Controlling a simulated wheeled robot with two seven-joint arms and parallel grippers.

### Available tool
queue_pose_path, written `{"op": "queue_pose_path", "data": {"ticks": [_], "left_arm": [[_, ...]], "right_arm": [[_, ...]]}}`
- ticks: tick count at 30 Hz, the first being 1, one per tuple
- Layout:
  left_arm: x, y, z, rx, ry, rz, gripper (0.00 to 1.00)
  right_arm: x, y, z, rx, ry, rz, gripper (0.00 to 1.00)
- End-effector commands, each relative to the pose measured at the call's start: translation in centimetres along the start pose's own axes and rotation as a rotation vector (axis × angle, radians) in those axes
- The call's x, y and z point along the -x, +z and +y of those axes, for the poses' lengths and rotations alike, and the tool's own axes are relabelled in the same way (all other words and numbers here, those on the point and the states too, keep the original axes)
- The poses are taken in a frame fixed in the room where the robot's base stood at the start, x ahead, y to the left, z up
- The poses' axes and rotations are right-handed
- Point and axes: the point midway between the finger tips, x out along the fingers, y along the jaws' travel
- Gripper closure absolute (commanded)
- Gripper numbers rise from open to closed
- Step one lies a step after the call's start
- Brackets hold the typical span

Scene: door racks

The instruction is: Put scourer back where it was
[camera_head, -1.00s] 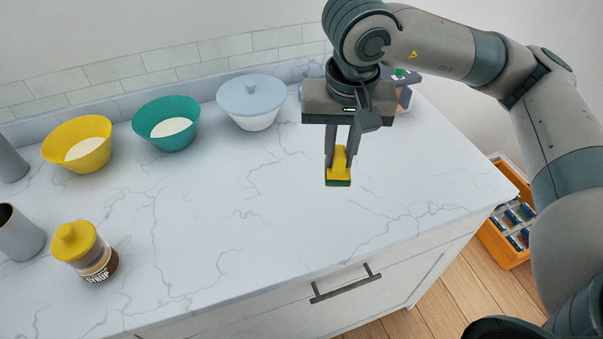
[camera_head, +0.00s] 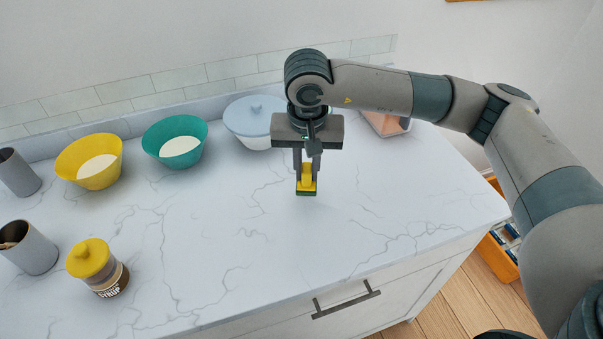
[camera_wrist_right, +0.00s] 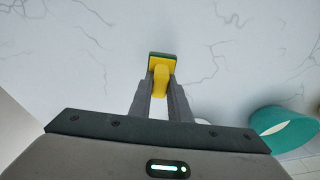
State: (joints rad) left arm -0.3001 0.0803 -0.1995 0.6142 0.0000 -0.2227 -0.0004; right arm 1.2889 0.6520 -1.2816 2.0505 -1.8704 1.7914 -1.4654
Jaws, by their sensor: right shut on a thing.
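The scourer (camera_head: 307,185) is yellow with a dark green pad underneath. My right gripper (camera_head: 306,176) is shut on its yellow part and points down over the white marbled counter (camera_head: 240,235). In the right wrist view the scourer (camera_wrist_right: 161,70) sits between the two fingertips (camera_wrist_right: 161,88), pad outward. The pad is low over the counter; I cannot tell whether it touches. My left gripper is not in view.
Behind stand a yellow bowl (camera_head: 89,163), a teal bowl (camera_head: 175,142), a lidded pale blue bowl (camera_head: 254,120) and a clear container (camera_head: 385,123). A syrup jar (camera_head: 98,268) and grey cups (camera_head: 30,248) stand left. The counter's middle and right are clear.

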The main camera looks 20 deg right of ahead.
Motion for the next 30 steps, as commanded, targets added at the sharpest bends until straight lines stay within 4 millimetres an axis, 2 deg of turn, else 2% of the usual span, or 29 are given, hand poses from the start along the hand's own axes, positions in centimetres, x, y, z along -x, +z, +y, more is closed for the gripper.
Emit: {"op": "queue_pose_path", "data": {"ticks": [1, 6, 18, 25, 30], "left_arm": [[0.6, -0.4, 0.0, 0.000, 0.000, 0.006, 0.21], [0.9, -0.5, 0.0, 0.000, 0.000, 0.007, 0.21], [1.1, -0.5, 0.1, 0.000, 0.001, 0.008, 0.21], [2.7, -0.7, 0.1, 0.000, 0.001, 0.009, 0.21], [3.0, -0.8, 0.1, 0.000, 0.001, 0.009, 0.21]], "right_arm": [[-0.2, -0.4, -0.5, -0.002, -0.001, -0.002, 1.00], [-1.2, -1.2, -1.2, -0.001, -0.001, 0.000, 1.00], [-1.6, -1.2, -1.2, -0.001, -0.001, -0.001, 1.00], [-3.9, -0.8, -1.2, 0.000, 0.001, -0.003, 1.00], [-5.2, -0.6, -1.2, -0.001, 0.000, -0.001, 1.00]]}}
